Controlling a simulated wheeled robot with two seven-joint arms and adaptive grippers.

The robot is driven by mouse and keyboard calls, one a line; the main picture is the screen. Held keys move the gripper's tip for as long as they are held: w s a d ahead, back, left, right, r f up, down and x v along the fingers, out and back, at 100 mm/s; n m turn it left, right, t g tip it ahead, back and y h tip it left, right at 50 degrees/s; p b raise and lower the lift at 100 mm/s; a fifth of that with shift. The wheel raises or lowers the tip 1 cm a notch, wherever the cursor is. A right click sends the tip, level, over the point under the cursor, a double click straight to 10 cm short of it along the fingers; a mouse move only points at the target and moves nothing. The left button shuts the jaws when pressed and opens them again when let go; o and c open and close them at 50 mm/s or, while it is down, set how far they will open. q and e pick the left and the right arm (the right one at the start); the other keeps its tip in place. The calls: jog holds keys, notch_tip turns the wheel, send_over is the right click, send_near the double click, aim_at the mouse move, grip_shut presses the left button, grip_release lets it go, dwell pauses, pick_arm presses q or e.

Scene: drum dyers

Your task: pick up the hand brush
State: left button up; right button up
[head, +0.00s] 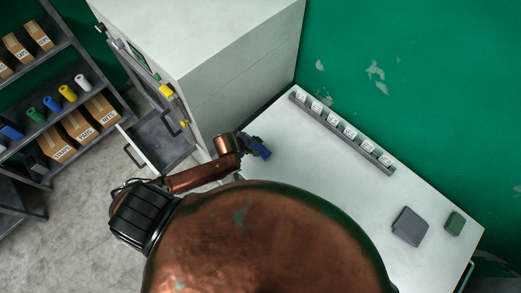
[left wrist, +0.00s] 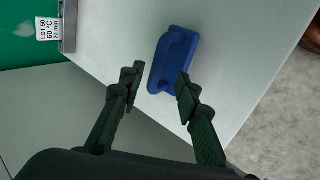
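The blue hand brush (head: 263,152) is on the white table top, near its left end. In the left wrist view the brush (left wrist: 173,58) is a blue block with a raised handle. My left gripper (head: 253,145) is over the brush in the head view. In the left wrist view the open fingers (left wrist: 158,81) are spread apart, with the near end of the brush between or just beyond the tips. A gap shows at the left finger; I cannot tell whether the right finger touches the brush. My right gripper is not in view.
A dark rail with labelled slots (head: 343,130) runs along the table's back edge. A grey flat block (head: 410,227) and a green block (head: 454,224) lie at the right. A white cabinet (head: 235,70) with an open drawer (head: 163,142) stands left, beside shelves (head: 75,75). The table's middle is clear.

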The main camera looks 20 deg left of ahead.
aim_at(259, 145)
pick_arm(q)
jog(key=shift+p+x, duration=0.45)
jog(key=shift+x, duration=1.95)
jog(key=shift+w+d+r, duration=0.1)
jog(key=shift+r, duration=0.1)
jog(key=shift+c, duration=0.2)
grip_shut()
